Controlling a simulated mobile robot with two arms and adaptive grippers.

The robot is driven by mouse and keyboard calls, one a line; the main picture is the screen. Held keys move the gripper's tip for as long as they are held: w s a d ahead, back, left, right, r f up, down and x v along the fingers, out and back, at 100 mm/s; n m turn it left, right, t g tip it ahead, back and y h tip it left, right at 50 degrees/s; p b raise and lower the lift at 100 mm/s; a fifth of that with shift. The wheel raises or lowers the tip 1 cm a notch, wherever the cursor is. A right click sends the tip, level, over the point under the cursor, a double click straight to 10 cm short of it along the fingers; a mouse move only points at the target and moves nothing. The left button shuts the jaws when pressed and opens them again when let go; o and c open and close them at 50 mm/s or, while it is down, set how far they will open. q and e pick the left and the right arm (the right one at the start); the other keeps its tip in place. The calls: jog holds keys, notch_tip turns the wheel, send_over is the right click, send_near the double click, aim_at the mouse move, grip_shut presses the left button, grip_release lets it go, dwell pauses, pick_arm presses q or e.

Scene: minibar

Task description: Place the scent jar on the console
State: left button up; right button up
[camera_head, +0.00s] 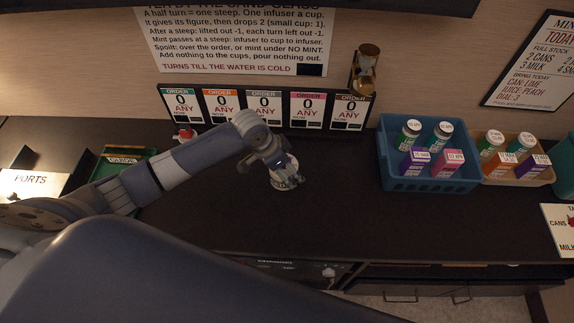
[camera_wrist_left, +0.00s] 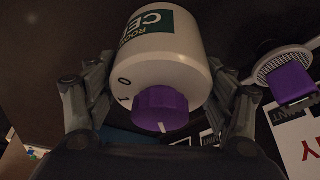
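A white round jar (camera_wrist_left: 165,62) with a green label and a purple knob marked 0 and 1 fills the middle of the left wrist view; its label is only partly readable ("ROO", "CE"). I take it for the scent jar. My left gripper (camera_wrist_left: 160,85) has a finger close against each side of it and appears shut on it. In the head view my left gripper (camera_head: 273,160) is over the dark counter, with the white jar (camera_head: 286,180) at its fingertips, partly hidden. I cannot tell whether the jar touches the counter. My right gripper is not in view.
A row of order cards (camera_head: 264,108) stands behind, with an hourglass (camera_head: 364,68) at its right. A blue crate (camera_head: 398,184) and a tan tray (camera_head: 492,180) hold bottles and cartons at right. A green tray (camera_head: 103,170) lies left. The counter (camera_head: 320,225) in front is clear.

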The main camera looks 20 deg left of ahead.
pick_arm(q)
jog(key=shift+r, duration=0.1)
dwell(0.3)
jog(key=shift+r, duration=0.25)
jog(key=v, duration=1.1)
jog(key=shift+s+a+r, duration=0.15)
jog(key=shift+r, duration=0.1)
